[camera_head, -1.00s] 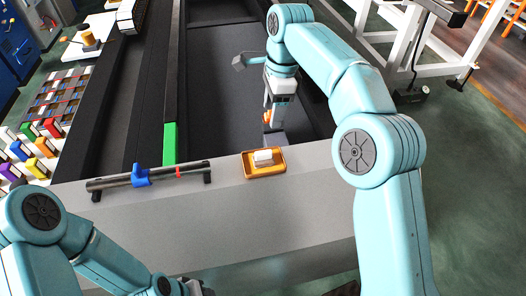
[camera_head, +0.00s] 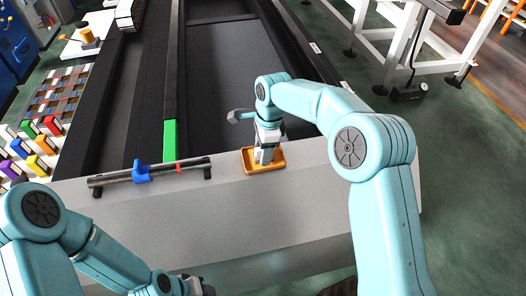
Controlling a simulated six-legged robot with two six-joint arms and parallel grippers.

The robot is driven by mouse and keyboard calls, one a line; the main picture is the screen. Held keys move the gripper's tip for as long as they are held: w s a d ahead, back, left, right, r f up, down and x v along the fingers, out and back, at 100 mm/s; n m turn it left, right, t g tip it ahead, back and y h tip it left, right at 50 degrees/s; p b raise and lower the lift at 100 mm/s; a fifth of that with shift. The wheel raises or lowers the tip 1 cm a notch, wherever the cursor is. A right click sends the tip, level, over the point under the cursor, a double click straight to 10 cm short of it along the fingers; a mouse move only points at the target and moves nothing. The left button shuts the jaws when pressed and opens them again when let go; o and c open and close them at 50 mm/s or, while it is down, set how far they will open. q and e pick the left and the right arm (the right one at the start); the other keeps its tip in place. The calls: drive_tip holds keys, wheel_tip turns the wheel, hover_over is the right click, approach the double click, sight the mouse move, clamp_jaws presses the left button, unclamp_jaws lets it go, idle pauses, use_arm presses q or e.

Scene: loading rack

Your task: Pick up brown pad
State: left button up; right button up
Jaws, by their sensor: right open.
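The brown pad (camera_head: 249,165), orange-brown with a raised rim, lies on the grey front ledge right of centre. My left gripper (camera_head: 200,288) shows only in part at the bottom edge, away from the pad. I cannot make out its jaws.
A dark bar with a blue clamp (camera_head: 141,173) lies on the ledge (camera_head: 230,215) left of the pad. A green strip (camera_head: 170,142) stands behind it. Dark rack channels stretch back. Several coloured blocks lie at far left. The ledge right of the pad is clear.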

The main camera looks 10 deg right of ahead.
drive_tip(key=shift+s+f, duration=0.2)
drive_tip(key=shift+w+f, duration=0.1)
drive_tip(key=shift+w, duration=0.1)
drive_tip(key=c, duration=0.8)
drive_tip(key=shift+s, duration=0.1)
drive_tip(key=shift+r, duration=0.2)
drive_tip(key=shift+r, duration=0.15)
wheel_tip(320, 180, up, 10)
drive_tip(key=shift+r+b, duration=0.1)
drive_tip(key=shift+b, duration=0.25)
wheel_tip(320, 180, up, 9)
drive_tip(key=shift+r+p, duration=0.15)
drive_tip(key=shift+p, duration=1.1)
